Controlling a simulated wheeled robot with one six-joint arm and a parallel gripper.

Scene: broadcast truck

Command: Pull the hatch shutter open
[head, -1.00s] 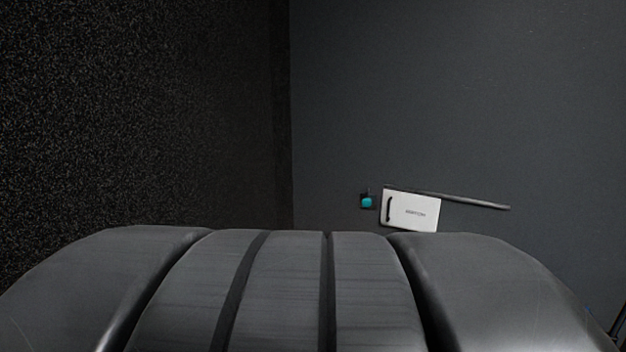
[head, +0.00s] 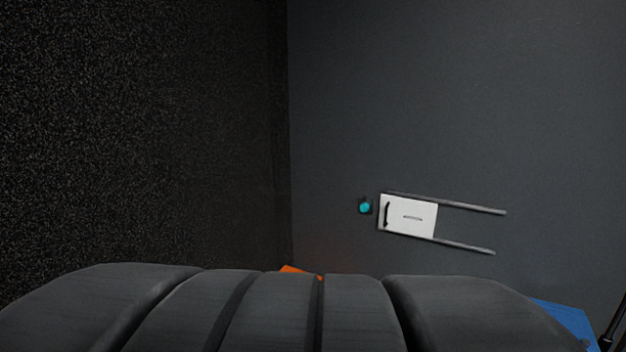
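The hatch shutter (head: 425,219) is a small white panel on the dark grey wall, right of centre in the head view. It has a dark curved handle (head: 387,214) at its left edge and a short dark mark in its middle. It sits at the left end of two parallel grey rails (head: 465,207) that run to the right, slightly downward. The wall behind the left end is covered by the panel. My gripper is not in view.
A small teal button on a dark base (head: 364,207) is just left of the shutter. A speckled black wall (head: 140,140) fills the left. An orange thing (head: 300,271) and a blue thing (head: 570,322) show at the bottom, partly hidden by my own body. The wall around the rails is clear.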

